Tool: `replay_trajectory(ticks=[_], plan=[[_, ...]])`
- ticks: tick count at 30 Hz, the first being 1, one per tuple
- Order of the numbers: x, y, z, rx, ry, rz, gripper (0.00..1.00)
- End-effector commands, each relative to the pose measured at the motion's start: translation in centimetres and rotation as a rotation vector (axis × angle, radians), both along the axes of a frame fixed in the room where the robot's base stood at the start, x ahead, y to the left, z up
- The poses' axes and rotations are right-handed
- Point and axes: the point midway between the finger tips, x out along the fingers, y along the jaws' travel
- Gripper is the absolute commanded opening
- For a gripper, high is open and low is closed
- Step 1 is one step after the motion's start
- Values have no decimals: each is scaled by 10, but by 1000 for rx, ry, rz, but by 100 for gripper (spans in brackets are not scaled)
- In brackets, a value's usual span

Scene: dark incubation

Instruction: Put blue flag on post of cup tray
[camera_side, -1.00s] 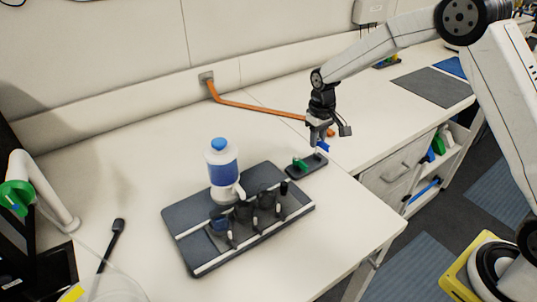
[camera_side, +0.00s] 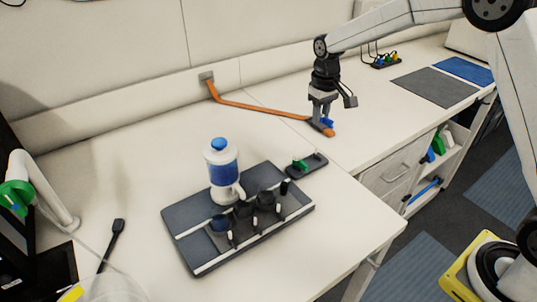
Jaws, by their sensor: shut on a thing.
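My gripper (camera_side: 322,118) is shut on the small blue flag (camera_side: 327,123), which shows just below and between its fingertips. The gripper is up and to the right of the cup tray in the picture, in front of the end of the orange strip. The dark cup tray (camera_side: 187,217) lies on the white bench and carries several dark cups and a white and blue bottle (camera_side: 222,172). A short black post (camera_side: 285,187) stands near the tray's right corner. The flag's lower part is too small to make out.
A small dark holder (camera_side: 318,161) with a green flag (camera_side: 299,163) lies beside the tray's right corner. An orange strip (camera_side: 262,108) runs from the wall across the bench. A black tool (camera_side: 112,240) lies left of the tray. Bench space right of the holder is clear.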

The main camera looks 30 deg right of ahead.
Motion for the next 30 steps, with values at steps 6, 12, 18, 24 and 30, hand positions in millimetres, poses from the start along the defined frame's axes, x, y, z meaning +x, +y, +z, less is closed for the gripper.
replay_trajectory(ticks=[6, 12, 18, 24, 30], plan=[[-1, 34, 8, 0, 1, 83, 2], [-5, 86, 8, 0, 0, 208, 2], [-19, 151, 8, 0, 0, 373, 2], [-42, 216, 8, 0, 0, 542, 2], [-73, 275, 8, 0, 0, 706, 2]])
